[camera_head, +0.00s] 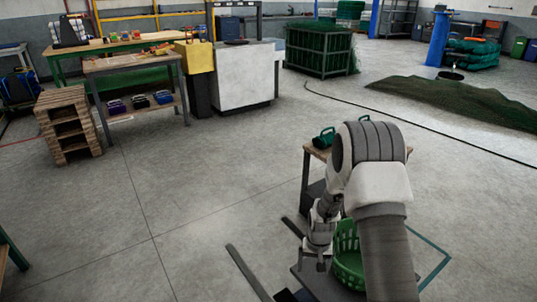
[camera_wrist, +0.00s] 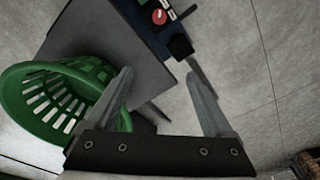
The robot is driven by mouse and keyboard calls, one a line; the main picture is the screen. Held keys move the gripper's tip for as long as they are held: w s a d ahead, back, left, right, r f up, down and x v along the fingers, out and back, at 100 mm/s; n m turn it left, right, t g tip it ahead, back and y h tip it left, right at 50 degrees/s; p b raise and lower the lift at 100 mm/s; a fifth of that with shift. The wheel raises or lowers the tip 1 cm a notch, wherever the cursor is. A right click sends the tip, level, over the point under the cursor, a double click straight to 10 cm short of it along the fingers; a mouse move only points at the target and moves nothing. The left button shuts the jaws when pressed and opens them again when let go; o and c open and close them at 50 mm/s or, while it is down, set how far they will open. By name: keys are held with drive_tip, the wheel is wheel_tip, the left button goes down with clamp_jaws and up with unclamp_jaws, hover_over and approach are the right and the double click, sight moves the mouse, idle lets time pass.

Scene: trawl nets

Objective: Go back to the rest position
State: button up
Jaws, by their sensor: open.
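My gripper (camera_head: 314,264) hangs at the end of my bent arm at the lower centre right of the head view. In the wrist view my gripper (camera_wrist: 160,76) has its two fingers wide apart with nothing between them. A green slotted basket (camera_head: 347,262) stands just right of the gripper in the head view, partly hidden by my arm. The basket (camera_wrist: 30,88) is at the left in the wrist view, beside the left finger. It stands on a dark grey flat surface (camera_wrist: 105,40).
A small wooden table (camera_head: 316,151) with a green object (camera_head: 324,137) stands behind my arm. A pallet stack (camera_head: 67,125) and a workbench (camera_head: 137,63) are at the left. A dark green net heap (camera_head: 460,102) lies at the right. The floor at centre left is clear.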

drive_tip(key=s+r+t, duration=0.1)
drive_tip(key=s+r, duration=0.2)
drive_tip(key=r, duration=1)
drive_tip(key=s+r+t, duration=0.1)
drive_tip(key=s+r, duration=0.2)
drive_tip(key=r, duration=1.1)
drive_tip(key=s+r+n+t, duration=0.1)
drive_tip(key=s+r+t, duration=0.1)
drive_tip(key=s+r, duration=0.6)
drive_tip(key=s+r+n+t, duration=0.1)
drive_tip(key=s+r, duration=0.4)
drive_tip(key=s, duration=0.8)
wheel_tip(320, 180, up, 21)
drive_tip(key=p, duration=2.2)
drive_tip(key=shift+w, duration=0.3)
